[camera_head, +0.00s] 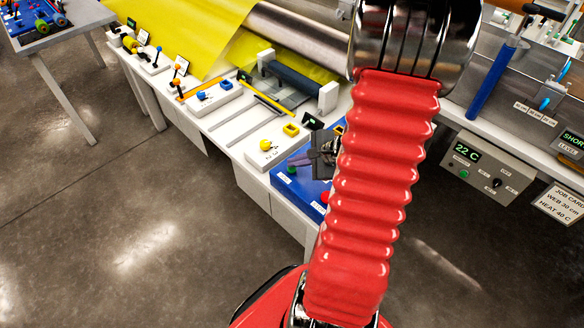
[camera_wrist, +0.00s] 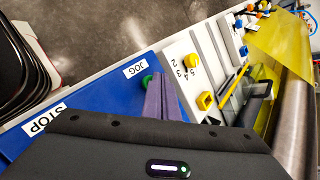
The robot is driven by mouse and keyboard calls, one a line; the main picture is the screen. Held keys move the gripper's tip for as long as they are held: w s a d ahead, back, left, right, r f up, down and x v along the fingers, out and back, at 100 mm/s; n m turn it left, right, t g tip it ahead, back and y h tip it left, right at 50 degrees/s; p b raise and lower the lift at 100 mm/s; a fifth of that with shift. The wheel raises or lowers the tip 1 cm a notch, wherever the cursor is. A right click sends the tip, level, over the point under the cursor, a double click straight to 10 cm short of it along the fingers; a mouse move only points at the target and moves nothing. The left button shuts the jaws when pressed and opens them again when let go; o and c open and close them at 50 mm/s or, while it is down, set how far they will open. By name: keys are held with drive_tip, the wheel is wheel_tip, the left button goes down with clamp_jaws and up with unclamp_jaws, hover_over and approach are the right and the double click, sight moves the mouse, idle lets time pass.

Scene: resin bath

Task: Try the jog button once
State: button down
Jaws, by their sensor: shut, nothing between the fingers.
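The green jog button (camera_wrist: 147,79) sits on a blue panel (camera_wrist: 95,108), beside a white label reading JOG (camera_wrist: 135,69). My gripper (camera_wrist: 154,80) is shut and empty, and its purple fingertips partly cover the button in the wrist view. I cannot tell whether they touch it. In the head view, the green button (camera_head: 292,170) shows at the left edge of the blue panel (camera_head: 305,188), with my gripper (camera_head: 291,162) just above it. My red arm sleeve hides the panel's right part.
A red button (camera_head: 325,197) is on the same panel, and a STOP label (camera_wrist: 45,119) shows in the wrist view. A white block with a yellow knob (camera_head: 265,145) and a yellow square piece (camera_head: 291,129) stands next to the panel. A yellow web (camera_head: 190,35) runs behind.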

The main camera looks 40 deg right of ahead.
drive_tip(key=shift+f, duration=0.45)
idle(0.6)
drive_tip(key=shift+r, duration=0.95)
wheel_tip(320, 180, up, 5)
idle(0.8)
drive_tip(key=shift+s, duration=0.15)
idle(0.8)
